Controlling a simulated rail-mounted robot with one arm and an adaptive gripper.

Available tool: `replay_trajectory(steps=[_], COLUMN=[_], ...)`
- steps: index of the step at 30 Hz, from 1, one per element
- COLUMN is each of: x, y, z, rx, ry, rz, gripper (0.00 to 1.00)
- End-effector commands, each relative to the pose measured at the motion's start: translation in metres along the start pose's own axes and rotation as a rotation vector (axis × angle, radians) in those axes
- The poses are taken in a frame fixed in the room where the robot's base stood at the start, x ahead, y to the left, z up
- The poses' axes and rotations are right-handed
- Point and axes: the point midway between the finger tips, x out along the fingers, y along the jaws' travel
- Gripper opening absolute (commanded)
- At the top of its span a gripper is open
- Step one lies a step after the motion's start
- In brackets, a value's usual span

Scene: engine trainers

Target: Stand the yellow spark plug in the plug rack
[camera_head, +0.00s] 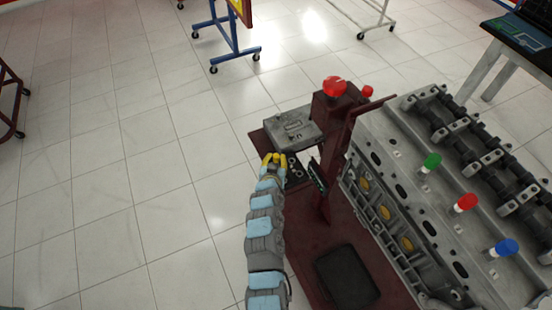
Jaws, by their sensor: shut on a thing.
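My gripper (272,164) is at the end of the arm, over the left edge of the dark red stand. Yellow shows at its tip, and I take this to be the yellow spark plug (273,157). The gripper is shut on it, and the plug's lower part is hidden. Just right of the gripper is a small dark piece with pale round rings (296,166), partly hidden. It may be the plug rack, but I cannot tell for sure. I cannot tell whether the plug touches it.
A grey metal box (295,128) sits just behind the gripper. A dark red post with a red knob (334,86) rises to the right. The engine head (398,166) carries green (432,160), red (466,203) and blue (506,247) plugs. A black tray (347,277) lies in front.

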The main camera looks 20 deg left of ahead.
Motion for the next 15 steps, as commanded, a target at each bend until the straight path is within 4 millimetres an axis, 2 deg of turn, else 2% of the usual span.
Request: replay_trajectory(steps=[15], x=[0.0012], y=[-0.0004], z=[0.0034], rx=[0.001], ry=[0.000], rz=[0.000], gripper=[0.00])
